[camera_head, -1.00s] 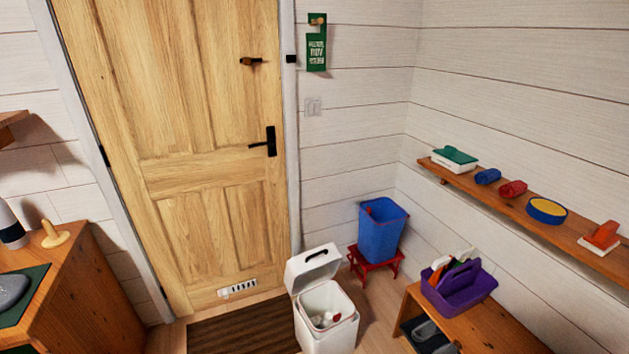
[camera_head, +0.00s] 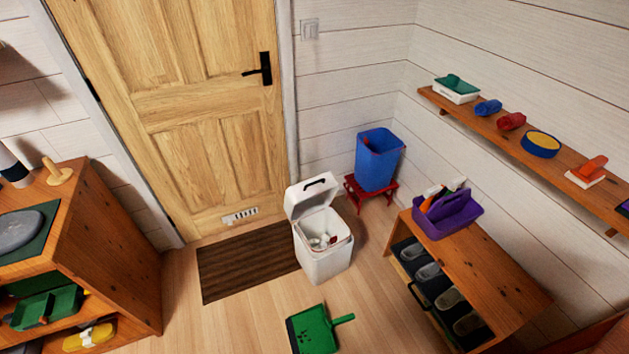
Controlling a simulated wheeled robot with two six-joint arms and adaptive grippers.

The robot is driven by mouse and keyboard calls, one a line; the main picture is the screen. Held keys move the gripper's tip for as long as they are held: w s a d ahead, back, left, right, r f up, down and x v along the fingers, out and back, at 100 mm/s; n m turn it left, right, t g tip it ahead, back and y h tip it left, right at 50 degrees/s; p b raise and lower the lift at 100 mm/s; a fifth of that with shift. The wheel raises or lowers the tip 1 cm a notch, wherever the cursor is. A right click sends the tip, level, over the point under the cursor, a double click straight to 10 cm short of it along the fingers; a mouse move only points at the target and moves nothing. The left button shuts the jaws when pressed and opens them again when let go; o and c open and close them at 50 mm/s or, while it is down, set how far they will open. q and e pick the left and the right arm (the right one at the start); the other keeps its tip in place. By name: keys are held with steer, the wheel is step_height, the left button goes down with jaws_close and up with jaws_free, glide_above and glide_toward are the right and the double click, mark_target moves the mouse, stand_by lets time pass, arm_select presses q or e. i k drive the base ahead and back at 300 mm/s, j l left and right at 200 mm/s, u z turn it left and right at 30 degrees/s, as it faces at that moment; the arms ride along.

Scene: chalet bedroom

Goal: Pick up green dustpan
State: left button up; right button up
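The green dustpan (camera_head: 313,332) lies on the wooden floor at the bottom middle of the head view. Its short handle points right, and dark specks show on its pan. It is in front of the white bin, apart from it. Neither of my grippers is in view.
A white bin (camera_head: 325,257) with its lid up stands by a brown doormat (camera_head: 248,262). A blue bucket (camera_head: 379,160) sits on a red stool (camera_head: 370,191). A wooden shoe bench (camera_head: 505,275) with a purple caddy (camera_head: 447,214) is at right, a wooden cabinet (camera_head: 112,255) at left. Floor around the dustpan looks clear.

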mark_target(313, 320)
steer(key=k+j+z, duration=0.15)
steer(key=k, duration=0.35)
steer(key=k+j+z, duration=0.1)
steer(key=k, duration=0.35)
